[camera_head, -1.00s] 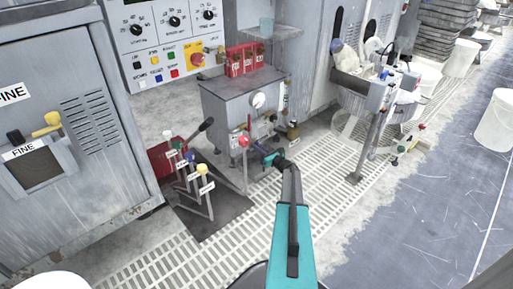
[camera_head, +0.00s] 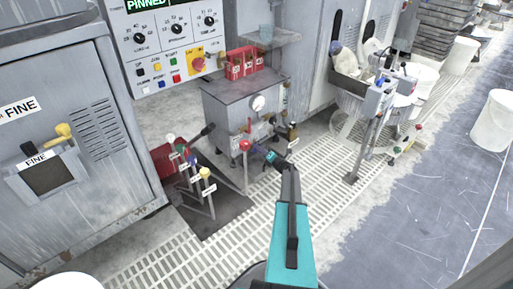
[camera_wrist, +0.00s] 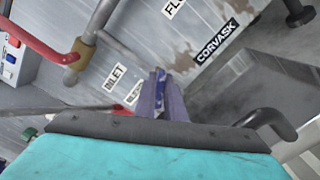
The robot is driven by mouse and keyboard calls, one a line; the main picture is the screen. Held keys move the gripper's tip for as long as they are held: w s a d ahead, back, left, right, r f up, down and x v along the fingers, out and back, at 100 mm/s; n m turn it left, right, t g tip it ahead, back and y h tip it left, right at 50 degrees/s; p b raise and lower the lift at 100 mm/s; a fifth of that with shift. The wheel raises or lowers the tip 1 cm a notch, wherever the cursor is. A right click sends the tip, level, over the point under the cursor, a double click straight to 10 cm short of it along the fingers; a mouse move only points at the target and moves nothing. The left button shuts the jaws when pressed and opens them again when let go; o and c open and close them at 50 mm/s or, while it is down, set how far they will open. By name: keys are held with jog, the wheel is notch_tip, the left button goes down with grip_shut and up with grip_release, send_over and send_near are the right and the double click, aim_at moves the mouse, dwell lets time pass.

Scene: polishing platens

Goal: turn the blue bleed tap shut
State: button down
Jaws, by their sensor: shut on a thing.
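The blue bleed tap (camera_wrist: 161,78) shows in the wrist view as a small blue strip between my gripper's fingers. My gripper (camera_wrist: 160,90) is shut on it, and the fingers hide most of the tap. In the head view my gripper (camera_head: 270,156) reaches the lower front of the grey cabinet (camera_head: 226,104), where a bit of blue shows at its tip. The tap's exact angle cannot be made out. A partly covered label (camera_wrist: 133,95) sits just left of the fingers.
A red-handled pipe valve (camera_wrist: 40,40) is at the left of the wrist view, near the INLET label (camera_wrist: 114,77). In the head view, a red-knobbed lever (camera_head: 244,146) stands close left of my gripper, with several coloured levers further left. Open floor lies right.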

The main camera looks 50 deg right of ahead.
jog(key=m, duration=0.3)
jog(key=shift+a, duration=0.3)
jog(key=shift+s+m, duration=0.1)
jog(key=shift+m, duration=1.4)
jog(key=c, duration=1.8)
grip_release()
jog(key=shift+d, duration=0.1)
jog(key=shift+c, duration=0.2)
jog(key=shift+s, duration=0.1)
